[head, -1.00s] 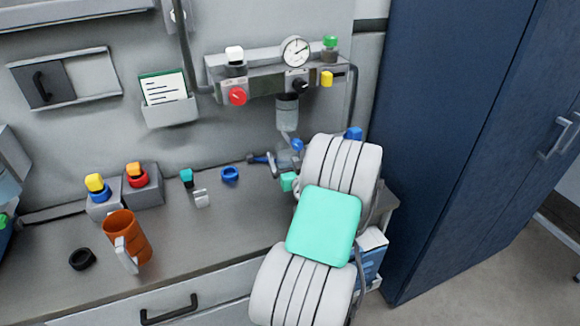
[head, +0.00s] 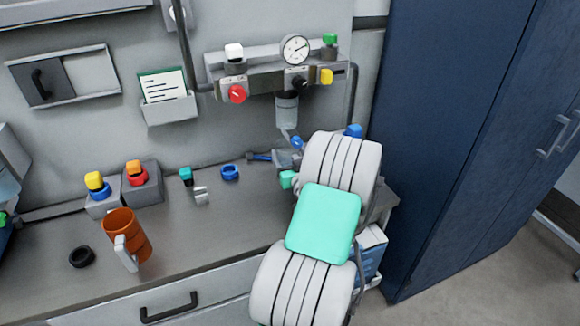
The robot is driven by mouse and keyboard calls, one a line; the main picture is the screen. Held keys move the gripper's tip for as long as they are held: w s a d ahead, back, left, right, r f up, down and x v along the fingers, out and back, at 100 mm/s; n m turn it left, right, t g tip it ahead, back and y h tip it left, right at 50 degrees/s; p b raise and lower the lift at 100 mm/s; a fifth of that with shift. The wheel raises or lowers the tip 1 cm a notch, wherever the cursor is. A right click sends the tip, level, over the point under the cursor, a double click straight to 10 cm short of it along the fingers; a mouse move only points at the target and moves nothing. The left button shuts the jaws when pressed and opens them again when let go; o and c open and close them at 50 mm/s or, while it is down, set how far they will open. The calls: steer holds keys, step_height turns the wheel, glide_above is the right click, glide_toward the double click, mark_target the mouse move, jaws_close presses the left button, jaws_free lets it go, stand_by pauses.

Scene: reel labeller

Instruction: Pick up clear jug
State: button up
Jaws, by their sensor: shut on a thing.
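My gripper (head: 284,159) shows only in part, beyond my white arm with its teal joint cover, above the back right of the counter. It is shut on a small grey-blue thing, mostly hidden by the arm. I cannot tell whether this is the clear jug, and no clear jug stands plainly in view elsewhere. An orange jug (head: 124,233) with a pale handle stands upright on the left part of the counter, well apart from my gripper.
A black ring (head: 82,257) lies left of the orange jug. Grey blocks with coloured knobs (head: 137,180) stand behind it. A blue ring (head: 229,173) lies near the wall. A gauge panel (head: 270,80) is above, a blue cabinet (head: 450,130) at right.

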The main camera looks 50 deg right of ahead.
steer(key=shift+r, duration=0.1)
steer(key=c, duration=0.4)
